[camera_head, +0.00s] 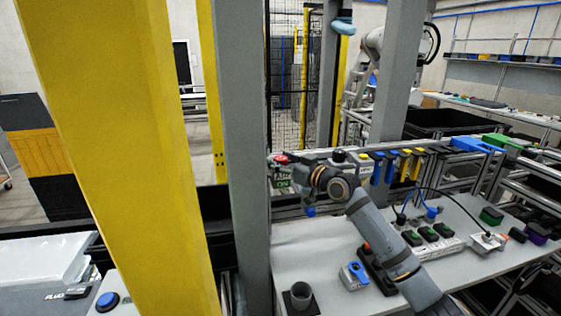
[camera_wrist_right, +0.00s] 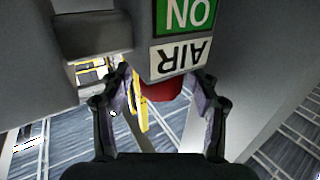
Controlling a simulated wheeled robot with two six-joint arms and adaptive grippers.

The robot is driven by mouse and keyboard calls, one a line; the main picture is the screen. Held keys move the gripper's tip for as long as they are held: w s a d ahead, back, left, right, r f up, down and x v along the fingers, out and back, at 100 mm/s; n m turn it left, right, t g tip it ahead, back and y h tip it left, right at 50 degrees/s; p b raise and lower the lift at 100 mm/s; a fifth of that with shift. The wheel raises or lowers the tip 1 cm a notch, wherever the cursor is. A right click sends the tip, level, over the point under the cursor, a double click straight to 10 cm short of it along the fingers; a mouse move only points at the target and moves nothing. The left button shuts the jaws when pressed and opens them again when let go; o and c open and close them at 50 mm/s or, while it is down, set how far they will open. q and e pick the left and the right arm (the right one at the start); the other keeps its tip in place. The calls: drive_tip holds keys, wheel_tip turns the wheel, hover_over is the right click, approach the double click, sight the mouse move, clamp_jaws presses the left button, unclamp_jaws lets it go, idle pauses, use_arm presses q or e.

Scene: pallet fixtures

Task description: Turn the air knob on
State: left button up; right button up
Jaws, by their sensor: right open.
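The red air knob (camera_head: 281,159) sits on a small box beside the grey post in the head view. The box has a green ON sign (camera_head: 283,182), which appears upside down in the right wrist view (camera_wrist_right: 186,13) with a white AIR label (camera_wrist_right: 180,56) by it. The red knob (camera_wrist_right: 160,88) shows there partly hidden behind the box edge. My right gripper (camera_head: 295,167) is at the knob. In the wrist view its fingers (camera_wrist_right: 165,84) are open, one on each side of the knob, with visible gaps. My left gripper is not in view.
A grey post (camera_head: 243,120) stands just left of the knob, and a thick yellow post (camera_head: 125,150) is further left. Blue and yellow holders stand behind.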

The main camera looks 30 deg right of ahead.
sight(281, 157)
wheel_tip(281, 157, up, 10)
drive_tip(key=shift+f, duration=0.1)
idle(0.6)
